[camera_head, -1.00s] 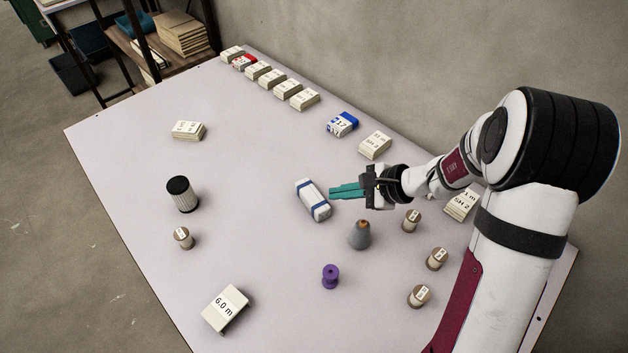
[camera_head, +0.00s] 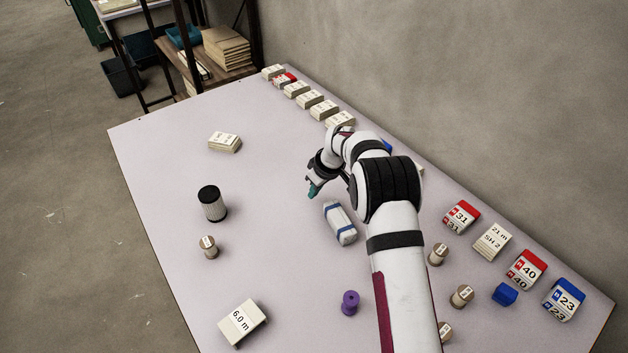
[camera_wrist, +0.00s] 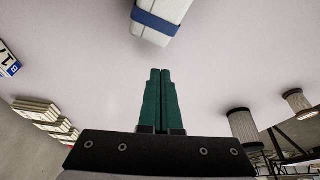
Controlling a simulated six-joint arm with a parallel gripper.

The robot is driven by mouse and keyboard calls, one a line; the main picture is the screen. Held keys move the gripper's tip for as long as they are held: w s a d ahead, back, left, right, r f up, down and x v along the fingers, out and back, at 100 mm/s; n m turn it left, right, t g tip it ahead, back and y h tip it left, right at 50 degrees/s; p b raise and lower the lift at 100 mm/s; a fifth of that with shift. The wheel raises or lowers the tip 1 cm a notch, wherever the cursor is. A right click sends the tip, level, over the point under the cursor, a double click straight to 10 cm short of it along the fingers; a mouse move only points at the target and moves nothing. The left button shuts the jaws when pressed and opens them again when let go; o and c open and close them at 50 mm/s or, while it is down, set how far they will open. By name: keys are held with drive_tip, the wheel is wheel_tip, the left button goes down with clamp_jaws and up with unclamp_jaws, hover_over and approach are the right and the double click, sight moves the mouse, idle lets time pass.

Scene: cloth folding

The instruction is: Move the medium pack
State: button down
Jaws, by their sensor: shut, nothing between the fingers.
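A white pack with blue bands (camera_head: 340,223) lies on the table near its middle; no label names it as the medium pack. My gripper (camera_head: 312,192) has teal fingers and points down, just behind and left of this pack in the head view. In the wrist view the fingertips (camera_wrist: 160,72) are together and empty. The banded pack (camera_wrist: 161,22) shows at the top of that view, beyond the fingertips and apart from them. My arm covers part of the table right of the pack.
A black-topped cylinder (camera_head: 212,204), a small spool (camera_head: 208,247), a 6.0 m block (camera_head: 242,322) and a purple spool (camera_head: 350,302) stand around the pack. Card stacks (camera_head: 296,88) line the back edge. Red and blue numbered boxes (camera_head: 526,269) stand at right.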

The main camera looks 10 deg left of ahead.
sight(327, 206)
drive_tip(key=shift+s+d, duration=0.85)
drive_tip(key=shift+d, duration=0.15)
drive_tip(key=shift+d, duration=0.1)
drive_tip(key=shift+s+d, duration=0.9)
drive_tip(key=shift+d, duration=0.15)
